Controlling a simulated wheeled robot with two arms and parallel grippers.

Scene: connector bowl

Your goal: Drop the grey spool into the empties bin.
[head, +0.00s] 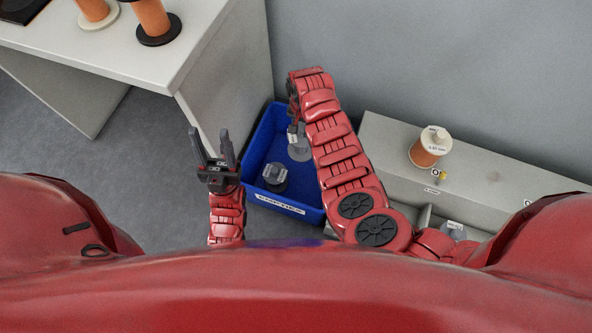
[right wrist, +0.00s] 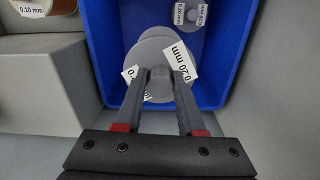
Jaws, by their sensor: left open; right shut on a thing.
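The grey spool (head: 299,150) is in my right gripper, over the blue empties bin (head: 312,213); my right arm partly covers it. In the right wrist view, the fingers of my right gripper (right wrist: 160,74) are shut on the grey spool (right wrist: 149,48), which has white 0.20 mm labels. The bin's blue wall (right wrist: 98,50) surrounds the spool in that view. I cannot tell how high the spool is above the bin floor. My left gripper (head: 212,145) is open and empty, left of the bin, fingers pointing up the picture.
A dark spool (head: 275,180) lies in the bin; a spool there (right wrist: 190,14) also shows in the right wrist view. An orange spool (head: 425,150) stands on the grey bench (head: 480,180) at right. A white table (head: 130,58) at upper left holds orange spools (head: 153,20).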

